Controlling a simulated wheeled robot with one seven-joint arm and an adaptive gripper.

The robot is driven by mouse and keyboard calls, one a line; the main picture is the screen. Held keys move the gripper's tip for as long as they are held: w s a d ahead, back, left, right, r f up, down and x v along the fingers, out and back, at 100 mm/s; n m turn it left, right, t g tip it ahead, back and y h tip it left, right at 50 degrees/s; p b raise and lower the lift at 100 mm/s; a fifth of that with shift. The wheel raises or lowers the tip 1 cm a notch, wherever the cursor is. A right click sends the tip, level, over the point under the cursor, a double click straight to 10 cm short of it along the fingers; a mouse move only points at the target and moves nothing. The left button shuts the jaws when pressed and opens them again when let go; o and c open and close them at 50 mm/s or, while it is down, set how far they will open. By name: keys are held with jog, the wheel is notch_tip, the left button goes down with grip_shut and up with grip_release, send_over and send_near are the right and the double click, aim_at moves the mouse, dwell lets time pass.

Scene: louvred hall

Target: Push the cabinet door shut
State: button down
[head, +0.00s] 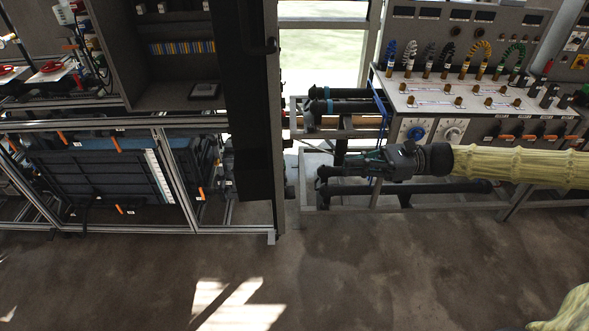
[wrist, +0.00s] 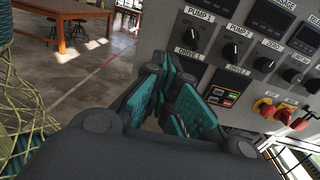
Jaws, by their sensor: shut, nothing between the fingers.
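The cabinet (head: 178,88) stands at upper left in the head view, with its dark inside and shelf showing. Its door (head: 255,110) is swung open and seen nearly edge-on as a tall dark panel, with a dark handle (head: 270,46) on it. My gripper (head: 366,163) is to the right of the door, apart from it, low in front of the benches. Its teal-padded fingers (wrist: 183,100) are together and empty in the wrist view. The wrist view shows neither door nor cabinet.
A metal frame rack (head: 345,122) lies behind my gripper. Floor (head: 330,270) in front is clear. A wooden table (wrist: 65,12) is far off.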

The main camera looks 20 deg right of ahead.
jog(key=w+a+p, duration=0.1)
jog(key=w+a, duration=0.1)
jog(key=a, duration=1.1)
jog(key=shift+w+a, duration=0.25)
jog(key=shift+w, duration=0.05)
dwell(0.4)
jog(key=shift+a+f, duration=0.1)
jog(key=shift+a, duration=0.05)
